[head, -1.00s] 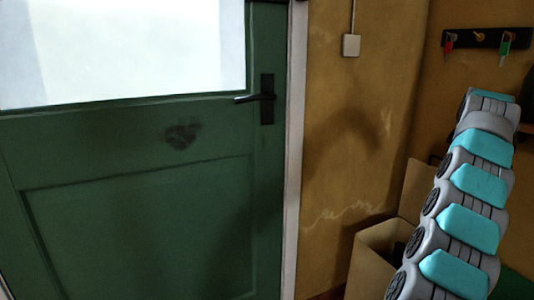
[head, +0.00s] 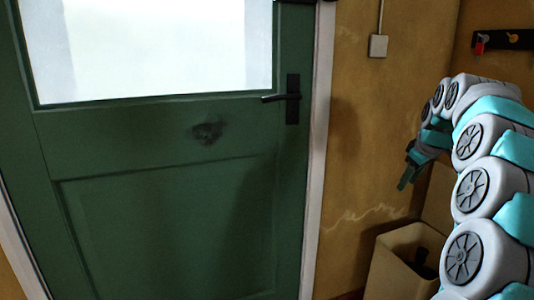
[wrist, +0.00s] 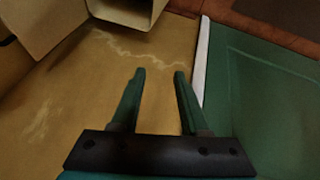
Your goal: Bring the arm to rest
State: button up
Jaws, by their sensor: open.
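My gripper (head: 405,178) hangs at the end of my bent grey and turquoise arm, on the right of the head view. It points down in front of the ochre wall, above and left of an open box. In the wrist view my gripper (wrist: 159,75) shows two dark green fingers, apart and with nothing between them. No object touches them.
A green door (head: 160,200) with a white window and black handle (head: 282,98) fills the left and looks shut. An open beige box (head: 392,265) stands on the floor by the wall. A key rack (head: 510,39) and a light switch (head: 378,45) are on the walls.

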jog(key=s+a+f+m+g+y, duration=0.1)
jog(key=s+a+f+g, duration=0.15)
jog(key=s+a, duration=0.65)
jog(key=s+a+f+g, duration=0.1)
jog(key=s+a+f, duration=0.3)
jog(key=s+a, duration=0.55)
jog(key=s+a+f+m+g, duration=0.1)
jog(key=s+f, duration=0.3)
jog(key=s, duration=0.5)
jog(key=s+a+f+m+g, duration=0.1)
jog(key=s+f, duration=0.3)
jog(key=s, duration=0.4)
jog(key=s+a+f+m+g, duration=0.1)
jog(key=s+a+f+m, duration=0.1)
jog(key=s+f, duration=0.3)
jog(key=s+a, duration=0.1)
jog(key=s, duration=0.3)
jog(key=shift+s+g+h, duration=0.3)
jog(key=shift+g, duration=0.05)
jog(key=shift+w, duration=0.1)
